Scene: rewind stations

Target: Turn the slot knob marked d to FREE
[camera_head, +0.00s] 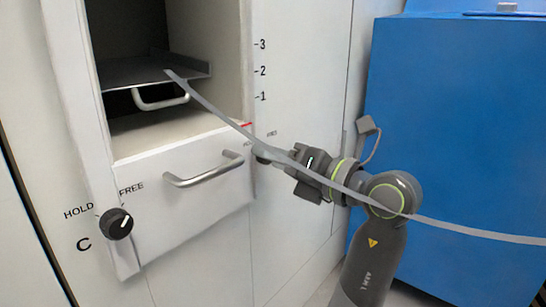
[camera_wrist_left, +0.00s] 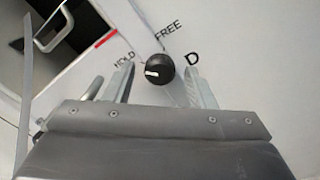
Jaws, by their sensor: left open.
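The slot knob marked D (camera_wrist_left: 160,69) is a round black knob with a white mark in the left wrist view. Its mark points left, on the HOLD side; FREE is printed above it. My left gripper (camera_wrist_left: 158,72) is open, with one finger on each side of the knob and visible gaps between. In the head view my left gripper (camera_head: 280,160) is at the cabinet front, right of the drawer handle. There it largely hides the knob and its labels. My right gripper is not in view.
A grey strip (camera_head: 215,111) runs from the shelf (camera_head: 125,73) across my left arm to the right edge. A drawer handle (camera_head: 205,173) sticks out left of my gripper. Knob C (camera_head: 116,223) is at lower left. A blue cabinet (camera_head: 460,120) stands right.

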